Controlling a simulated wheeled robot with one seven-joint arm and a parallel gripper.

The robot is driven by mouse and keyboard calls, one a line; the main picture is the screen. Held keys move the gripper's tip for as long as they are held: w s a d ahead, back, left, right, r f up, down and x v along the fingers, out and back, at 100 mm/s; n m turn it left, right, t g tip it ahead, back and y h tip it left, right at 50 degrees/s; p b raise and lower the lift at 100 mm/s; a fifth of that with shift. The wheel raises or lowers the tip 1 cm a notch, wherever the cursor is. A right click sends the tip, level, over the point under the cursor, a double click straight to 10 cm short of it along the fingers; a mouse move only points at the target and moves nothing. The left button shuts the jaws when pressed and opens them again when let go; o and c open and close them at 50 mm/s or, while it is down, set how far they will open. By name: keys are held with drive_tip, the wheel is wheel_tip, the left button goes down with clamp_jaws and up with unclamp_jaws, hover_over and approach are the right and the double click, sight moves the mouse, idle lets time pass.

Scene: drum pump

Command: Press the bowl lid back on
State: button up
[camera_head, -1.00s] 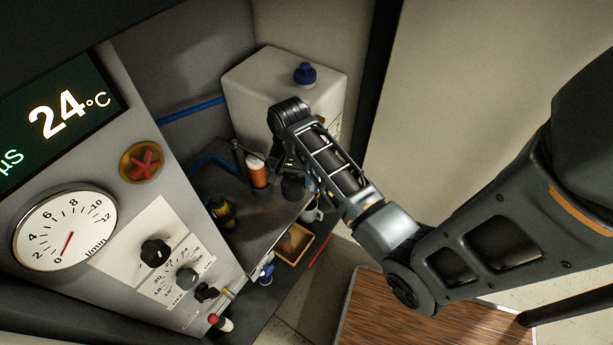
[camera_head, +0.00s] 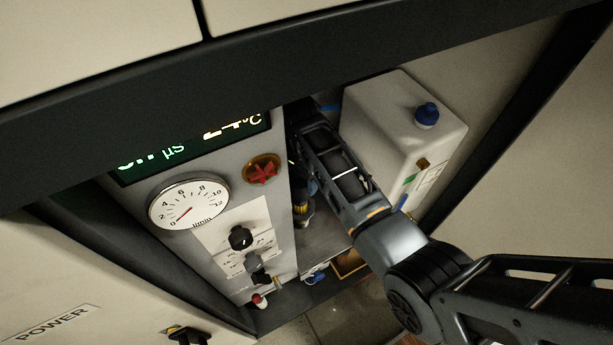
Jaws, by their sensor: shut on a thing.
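My arm's last links (camera_head: 345,175) reach into the recess between the control panel and the white tank. My gripper's fingers are hidden behind the panel edge and my own wrist, so what they hold does not show. I cannot make out the bowl or its lid in the current view. A black and yellow fitting (camera_head: 302,208) stands in the recess just below my wrist, beside the panel edge.
The control panel (camera_head: 214,238) with its dial gauge (camera_head: 188,203) and red knob (camera_head: 262,171) borders the recess on the left.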

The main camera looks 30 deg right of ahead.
sight(299, 185)
drive_tip(key=shift+f+b, duration=2.15)
drive_tip(key=shift+f, duration=1.15)
drive_tip(key=shift+f+p, duration=0.55)
drive_tip(key=shift+f, duration=0.15)
idle(1.2)
drive_tip(key=o, duration=1)
drive_tip(key=shift+r, duration=0.2)
drive_tip(key=shift+r+p, duration=2.25)
drive_tip(key=shift+p, duration=0.15)
drive_tip(key=shift+r, duration=1.1)
